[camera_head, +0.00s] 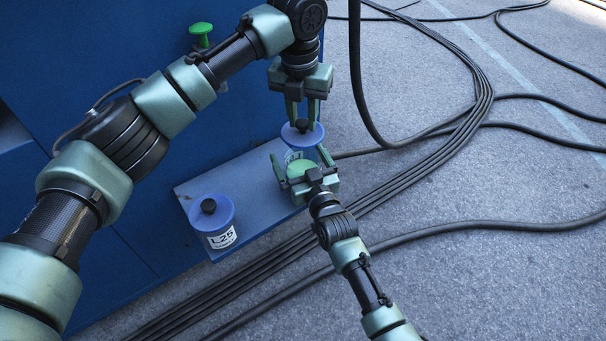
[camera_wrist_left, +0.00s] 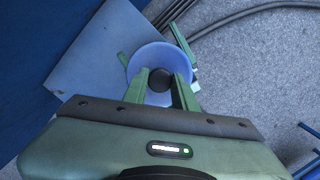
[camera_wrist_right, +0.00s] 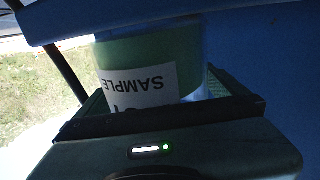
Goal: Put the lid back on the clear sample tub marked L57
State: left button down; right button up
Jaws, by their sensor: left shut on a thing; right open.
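My left gripper (camera_head: 301,122) is shut on the black knob of a blue round lid (camera_head: 313,136). The lid also shows in the left wrist view (camera_wrist_left: 149,58), with the knob (camera_wrist_left: 160,80) between the fingers. Below the lid is a clear sample tub (camera_head: 291,157) with green contents. In the right wrist view the tub (camera_wrist_right: 190,48) carries a white label reading SAMPLE, upside down; its code is mostly hidden. I cannot tell whether the lid touches the tub rim. My right gripper (camera_head: 300,156) is open, its fingers on either side of the tub.
A second tub (camera_head: 221,237), lidded in blue and labelled L25, stands at the near left of the blue shelf (camera_head: 250,187). The shelf juts from a blue cabinet (camera_head: 120,50) with a green knob (camera_head: 201,30). Black cables (camera_head: 480,95) cross the grey ground.

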aim_at(303, 133)
jog(key=c, duration=2.1)
pick_arm(q)
jog(key=shift+f, duration=2.5)
jog(key=shift+f, duration=0.9)
jog(key=shift+f, duration=0.6)
jog(key=c, duration=1)
grip_release()
jog(key=shift+c, duration=0.2)
jog(key=shift+r, duration=0.1)
